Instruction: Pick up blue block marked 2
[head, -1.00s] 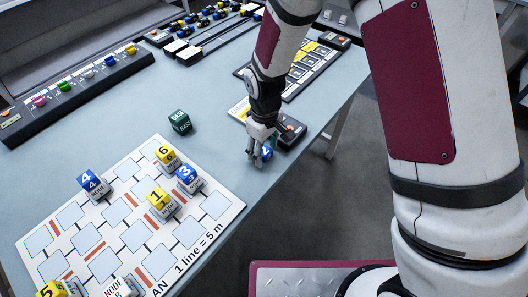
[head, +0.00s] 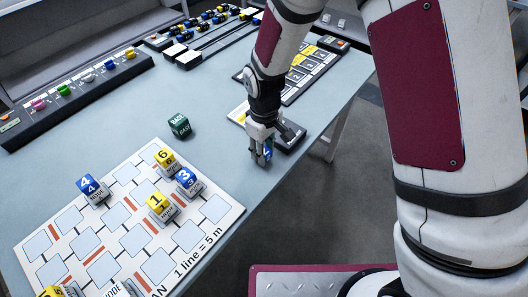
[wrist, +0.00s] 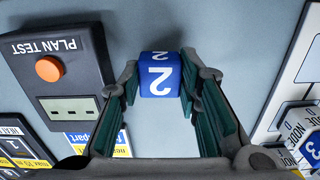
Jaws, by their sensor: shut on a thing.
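The blue block marked 2 (wrist: 160,74) sits between the fingertips of my gripper (wrist: 159,82) in the wrist view, with its white 2 facing the camera. The teal finger pads flank it on both sides and the gripper is shut on it. In the head view my gripper (head: 262,150) points down near the table's right edge, beside the dark PLAN TEST device. Only a little of the blue block shows there between the fingers. I cannot tell whether it is clear of the table.
The PLAN TEST device (wrist: 62,65) with its orange button is close beside the gripper. A white map board (head: 92,225) carries several numbered blocks at the lower left. A green block (head: 179,126) stands alone behind it. The table (head: 110,130) between has free room.

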